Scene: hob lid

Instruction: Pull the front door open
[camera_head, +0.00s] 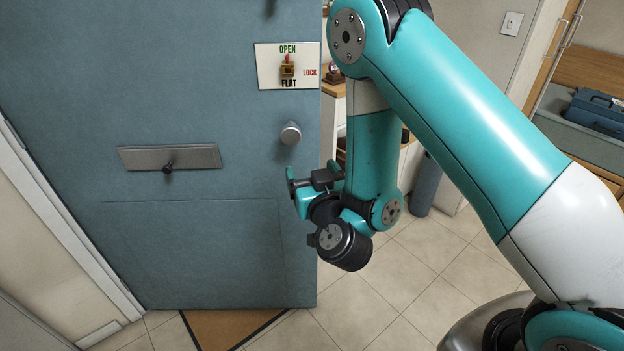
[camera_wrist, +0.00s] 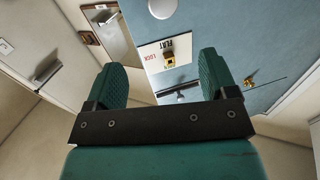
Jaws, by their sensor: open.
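The blue-grey front door (camera_head: 200,250) fills the left of the head view and also shows in the wrist view (camera_wrist: 235,30). Its right edge stands free, with floor and furniture visible past it, so it looks ajar. A round pale knob (camera_head: 290,133) sits near that edge. A white plate (camera_head: 268,77) marked OPEN, LOCK and FLAT, with a brass latch (camera_head: 287,69), is above the knob. My gripper (camera_head: 308,180) is open and empty, below the knob by the door's free edge. Whether it touches the door I cannot tell. Its fingers (camera_wrist: 161,62) are apart in the wrist view.
A metal letter plate (camera_head: 170,157) with a small dark knob is on the door. A brown mat (camera_head: 228,328) lies at the door's bottom edge. Tiled floor (camera_head: 410,260) is clear to the right. A blue case (camera_head: 598,112) rests in a tray at the far right.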

